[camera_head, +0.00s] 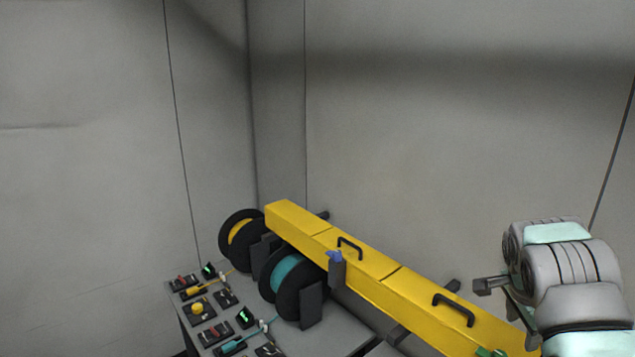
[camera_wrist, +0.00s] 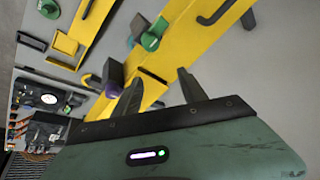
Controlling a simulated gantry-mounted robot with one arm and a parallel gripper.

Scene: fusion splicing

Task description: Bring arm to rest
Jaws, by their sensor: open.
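My gripper (camera_wrist: 162,78) shows in the wrist view with its two dark fingers apart and nothing visible between them. Past the fingers lies a yellow beam-like channel (camera_wrist: 192,38), apart from them as far as I can tell. In the head view my arm's grey and mint links stand at the right edge, beside the near end of the long yellow channel (camera_head: 365,272). The fingers are not clearly seen in the head view.
A yellow-cored reel (camera_head: 228,232) and a teal-cored reel (camera_head: 270,286) stand left of the channel. A grey bench (camera_head: 345,343) carries several small devices. A green knob (camera_wrist: 150,41) and a purple-ended grey block (camera_wrist: 113,72) show in the wrist view. Bare walls surround open space above.

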